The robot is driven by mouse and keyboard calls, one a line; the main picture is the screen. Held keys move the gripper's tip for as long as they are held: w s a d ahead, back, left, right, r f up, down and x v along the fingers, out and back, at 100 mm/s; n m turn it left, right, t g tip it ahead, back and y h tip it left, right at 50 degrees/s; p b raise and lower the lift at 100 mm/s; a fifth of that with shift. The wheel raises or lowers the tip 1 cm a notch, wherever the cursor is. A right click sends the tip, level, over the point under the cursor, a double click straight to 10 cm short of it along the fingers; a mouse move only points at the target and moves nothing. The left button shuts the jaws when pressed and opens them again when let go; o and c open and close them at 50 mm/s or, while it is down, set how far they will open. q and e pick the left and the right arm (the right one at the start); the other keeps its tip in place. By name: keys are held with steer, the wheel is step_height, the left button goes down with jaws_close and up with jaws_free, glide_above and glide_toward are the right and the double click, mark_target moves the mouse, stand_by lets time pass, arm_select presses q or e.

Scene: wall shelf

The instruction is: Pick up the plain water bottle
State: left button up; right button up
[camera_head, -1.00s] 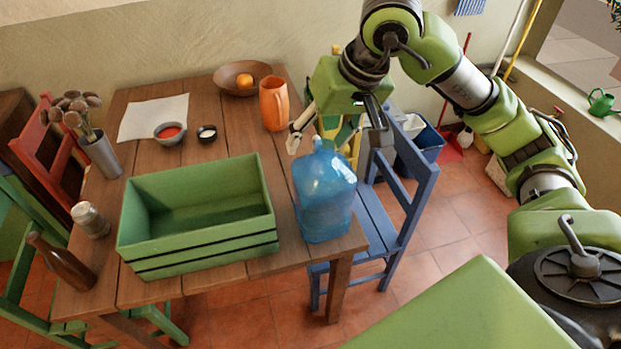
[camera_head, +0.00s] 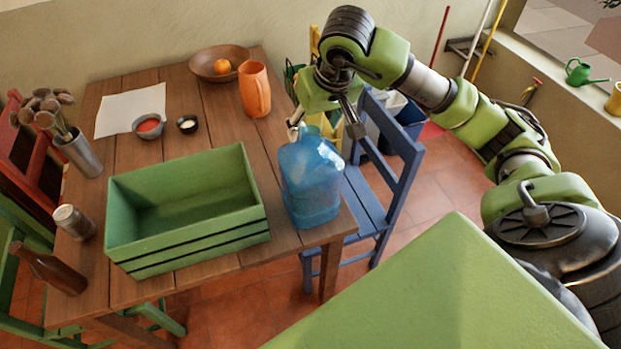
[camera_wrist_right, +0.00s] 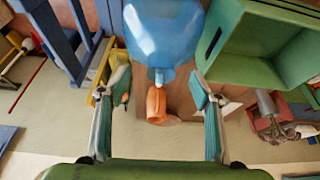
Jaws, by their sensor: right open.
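The plain water bottle is a large translucent blue jug (camera_head: 311,185) standing upright at the right front corner of the wooden table. In the right wrist view the blue jug (camera_wrist_right: 163,35) shows at the top, its narrow neck pointing down the picture between the fingers. My right gripper (camera_head: 325,130) is open at the jug's top, just behind its neck. Its two fingers (camera_wrist_right: 158,105) are spread wide in the right wrist view, with nothing between them held. I cannot tell whether a finger touches the jug. My left gripper is not in view.
A green crate (camera_head: 190,258) stands just left of the jug. An orange pitcher (camera_head: 256,92) and a wooden bowl (camera_head: 203,66) are behind. A blue chair (camera_head: 372,200) stands close at the table's right side.

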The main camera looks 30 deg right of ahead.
mark_target(311, 132)
steer(key=p+x, duration=0.1)
steer(key=x, duration=0.2)
steer(key=shift+w+f, duration=0.2)
steer(key=shift+w+f+p, duration=0.15)
steer(key=shift+f+p, duration=0.15)
steer(key=shift+f, duration=0.15)
jaws_close()
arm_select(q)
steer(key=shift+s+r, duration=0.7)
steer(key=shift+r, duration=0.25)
